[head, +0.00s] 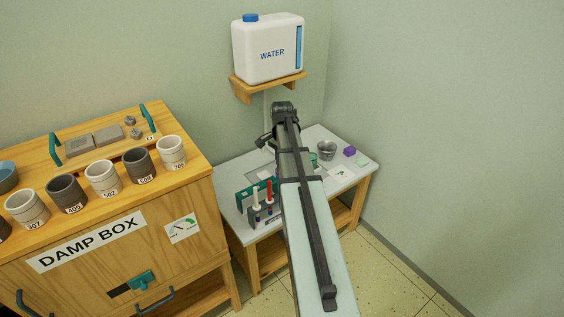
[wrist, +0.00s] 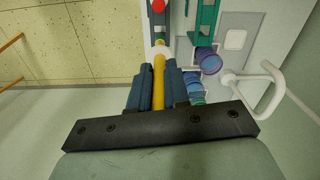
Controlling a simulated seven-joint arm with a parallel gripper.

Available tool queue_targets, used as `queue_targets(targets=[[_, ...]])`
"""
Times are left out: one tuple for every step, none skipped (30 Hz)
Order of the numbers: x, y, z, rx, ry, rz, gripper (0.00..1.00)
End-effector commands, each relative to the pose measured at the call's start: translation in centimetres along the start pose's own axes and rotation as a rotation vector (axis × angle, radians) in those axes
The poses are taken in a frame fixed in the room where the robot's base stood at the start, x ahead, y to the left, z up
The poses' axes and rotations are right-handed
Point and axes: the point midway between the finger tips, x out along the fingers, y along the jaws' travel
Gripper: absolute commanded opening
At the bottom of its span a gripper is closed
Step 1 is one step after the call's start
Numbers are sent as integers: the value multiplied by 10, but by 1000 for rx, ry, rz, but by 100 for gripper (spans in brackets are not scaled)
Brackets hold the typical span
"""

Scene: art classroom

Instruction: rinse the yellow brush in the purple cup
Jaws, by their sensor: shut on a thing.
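In the wrist view, my gripper (wrist: 159,88) has its two dark blue fingers closed around the yellow handle of the yellow brush (wrist: 159,72). The handle runs up the picture to a pale collar, and I cannot clearly tell the brush tip. The purple cup (wrist: 209,62) stands to the right of the fingers, apart from the brush. In the head view, my arm covers the fingers, the yellow brush and the purple cup.
Blue and teal cups (wrist: 194,88) sit by the purple cup. A white curved pipe (wrist: 268,78) is at right. A green rack (head: 243,200) holds a red brush (head: 269,191) and a white one. A metal cup (head: 327,150) and purple block (head: 349,151) stand on the table.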

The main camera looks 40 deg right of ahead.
Motion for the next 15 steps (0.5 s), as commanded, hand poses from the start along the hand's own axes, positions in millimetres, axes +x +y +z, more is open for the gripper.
queue_targets(targets=[[0, 1, -1, 2, 0, 0, 0], [0, 2, -2, 4, 0, 0, 0], [0, 4, -5, 9, 0, 0, 0], [1, 4, -9, 14, 0, 1, 0], [1, 1, -14, 18, -1, 1, 0], [0, -4, -22, 22, -1, 1, 0], [0, -9, -28, 24, -2, 1, 0], [0, -14, -35, 27, -2, 1, 0], [0, -22, -43, 29, -4, 0, 0], [0, -28, -50, 32, -6, 0, 0], [-1, -34, -56, 34, -8, -1, 0], [-1, -43, -66, 37, -12, -2, 0], [-1, -49, -72, 38, -15, -3, 0], [-2, -56, -78, 39, -18, -4, 0], [-2, -64, -86, 39, -22, -4, 0]])
